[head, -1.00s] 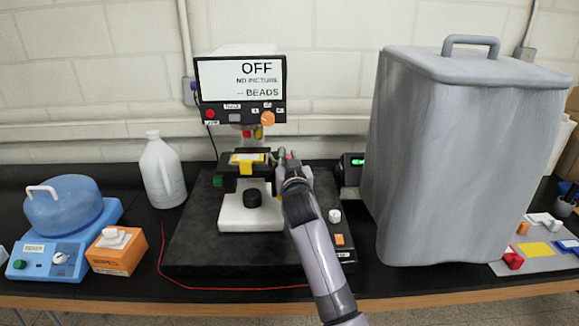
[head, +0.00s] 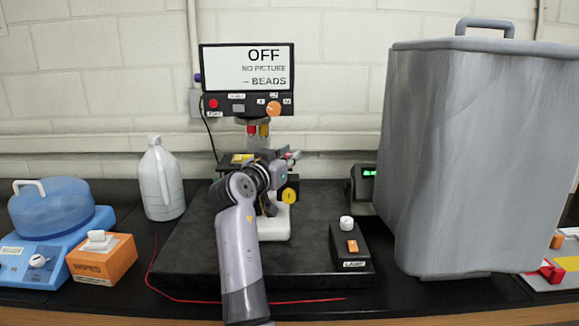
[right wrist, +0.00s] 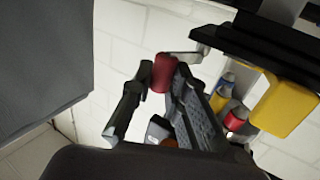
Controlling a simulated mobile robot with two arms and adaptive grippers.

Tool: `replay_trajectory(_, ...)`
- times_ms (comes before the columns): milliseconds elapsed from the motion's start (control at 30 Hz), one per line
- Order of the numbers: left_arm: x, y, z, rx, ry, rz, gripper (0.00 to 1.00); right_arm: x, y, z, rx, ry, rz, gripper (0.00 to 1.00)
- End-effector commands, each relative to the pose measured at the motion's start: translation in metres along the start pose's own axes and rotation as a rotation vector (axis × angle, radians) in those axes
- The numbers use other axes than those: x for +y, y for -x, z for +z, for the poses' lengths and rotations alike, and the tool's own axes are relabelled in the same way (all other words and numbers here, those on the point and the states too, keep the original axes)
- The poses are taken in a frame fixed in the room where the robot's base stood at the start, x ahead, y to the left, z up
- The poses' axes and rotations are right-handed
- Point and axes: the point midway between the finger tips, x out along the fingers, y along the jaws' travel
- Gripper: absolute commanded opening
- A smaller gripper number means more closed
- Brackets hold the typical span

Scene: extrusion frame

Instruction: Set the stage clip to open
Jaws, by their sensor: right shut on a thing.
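The microscope stage (head: 228,168) carries a yellow part (head: 243,158), partly behind my right arm. My right gripper (head: 286,157) is at the right side of the stage. In the right wrist view, my right gripper (right wrist: 150,85) is shut on a small red knob (right wrist: 163,72), which sits between its fingertips. I cannot tell clearly how this knob joins the stage clip, or the clip's setting. The dark stage underside (right wrist: 265,45) and a yellow block (right wrist: 283,103) are to the right in that view. My left gripper is not in view.
The monitor (head: 247,66) reads OFF, NO PICTURE, BEADS. A white jug (head: 162,180), an orange box (head: 103,257) and a blue device (head: 50,225) stand left. A switch box (head: 348,252) is at the base's front right.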

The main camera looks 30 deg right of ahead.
Motion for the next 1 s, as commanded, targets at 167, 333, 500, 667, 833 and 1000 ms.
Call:
replay_trajectory(167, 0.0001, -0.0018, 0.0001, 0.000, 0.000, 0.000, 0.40, -0.0004, 0.0005, -0.0017, 0.003, -0.001, 0.006, 0.00)
replay_trajectory(333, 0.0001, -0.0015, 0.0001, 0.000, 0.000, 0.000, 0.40, -0.0004, 0.0005, -0.0020, 0.003, -0.001, 0.006, 0.00)
replay_trajectory(500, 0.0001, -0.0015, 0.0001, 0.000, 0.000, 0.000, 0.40, -0.0004, 0.0004, -0.0019, 0.003, -0.001, 0.006, 0.20)
replay_trajectory(667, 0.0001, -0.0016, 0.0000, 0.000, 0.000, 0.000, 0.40, -0.0003, 0.0003, -0.0013, 0.002, 0.000, 0.006, 0.31)
replay_trajectory(833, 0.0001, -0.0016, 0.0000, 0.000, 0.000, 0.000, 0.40, -0.0002, 0.0002, -0.0008, 0.001, 0.000, 0.006, 0.36)
replay_trajectory(1000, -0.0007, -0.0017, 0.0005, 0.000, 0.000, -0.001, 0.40, -0.0002, 0.0001, -0.0006, 0.001, 0.000, 0.006, 0.36)
